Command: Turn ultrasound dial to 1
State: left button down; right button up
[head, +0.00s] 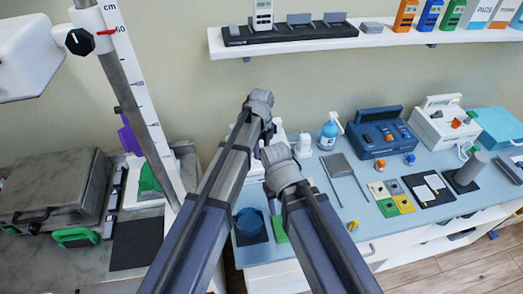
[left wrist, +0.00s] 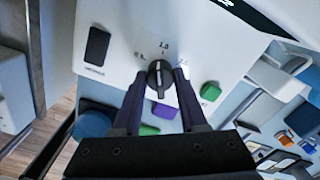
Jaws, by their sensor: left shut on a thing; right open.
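The ultrasound dial (left wrist: 160,84) is a dark round knob with a pale line, on a white panel (left wrist: 120,55) in the left wrist view. A "1.0" mark stands above it, with other marks to its left and right. The knob's line runs roughly up and down, about in line with "1.0". My left gripper (left wrist: 160,77) has its dark fingers on both sides of the knob and is shut on it. In the head view the arms mostly hide the white unit. My right gripper (head: 265,150) is open and close beside the left arm's end.
The panel also has a green button (left wrist: 210,91) and a dark slot (left wrist: 97,46). On the blue counter stand a spray bottle (head: 329,133), a dark blue case (head: 383,138) and a white device (head: 445,128). A shelf (head: 390,38) runs above. A height gauge (head: 135,80) stands left.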

aim_at(261, 150)
pick_arm(q)
jog(key=shift+m, duration=1.2)
jog(key=shift+c, duration=2.2)
grip_release()
jog(key=shift+r, duration=0.15)
notch_tip(261, 150, up, 8)
jog(key=p, duration=0.8)
jog(key=shift+f, duration=0.2)
